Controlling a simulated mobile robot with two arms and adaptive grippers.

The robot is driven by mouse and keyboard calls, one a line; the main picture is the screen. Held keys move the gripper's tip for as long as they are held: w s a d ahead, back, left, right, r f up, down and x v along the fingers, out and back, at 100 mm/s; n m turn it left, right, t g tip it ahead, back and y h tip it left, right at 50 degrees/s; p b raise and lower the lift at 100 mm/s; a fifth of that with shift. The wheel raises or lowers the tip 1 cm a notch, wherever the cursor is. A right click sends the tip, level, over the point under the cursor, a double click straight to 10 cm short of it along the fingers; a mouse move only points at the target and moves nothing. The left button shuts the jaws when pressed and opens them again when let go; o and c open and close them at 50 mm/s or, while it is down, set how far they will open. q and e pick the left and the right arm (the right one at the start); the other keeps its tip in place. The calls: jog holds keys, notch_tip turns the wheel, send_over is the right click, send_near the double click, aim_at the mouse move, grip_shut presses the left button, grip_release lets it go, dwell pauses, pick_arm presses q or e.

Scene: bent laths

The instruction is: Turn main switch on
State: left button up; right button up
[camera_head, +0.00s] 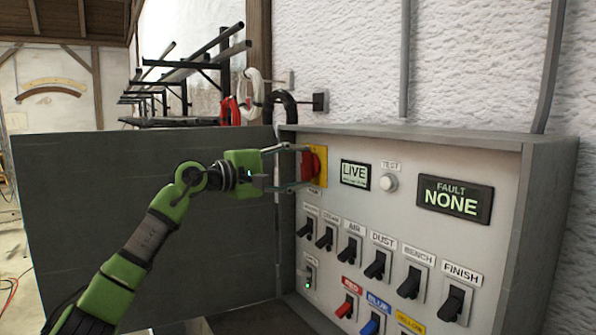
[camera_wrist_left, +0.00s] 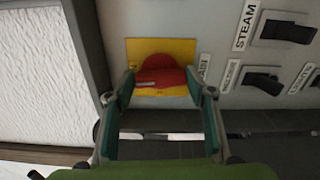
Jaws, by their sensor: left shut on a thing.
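The main switch is a red rotary knob (camera_head: 308,160) on a yellow plate (camera_head: 322,167) at the upper left of the grey panel (camera_head: 400,160). In the wrist view the red knob (camera_wrist_left: 162,72) sits on its yellow plate (camera_wrist_left: 190,49), with a partly hidden label beside it. My left gripper (camera_head: 303,168) is shut on the knob, one finger at each side; both fingers also show in the wrist view (camera_wrist_left: 160,84). The fingers hide part of the knob. A display (camera_head: 355,174) right of the switch reads LIVE. My right gripper is out of view.
A round TEST button (camera_head: 389,182) and a display reading FAULT NONE (camera_head: 455,198) are on the panel. Several black toggle switches (camera_head: 378,264) and coloured ones (camera_head: 346,306) sit below. The open cabinet door (camera_head: 90,220) stands left, behind my arm.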

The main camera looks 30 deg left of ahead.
pick_arm(q)
jog(key=shift+f+m, duration=0.1)
jog(key=shift+m, duration=0.6)
jog(key=o, duration=1.1)
jog(key=shift+v, duration=6)
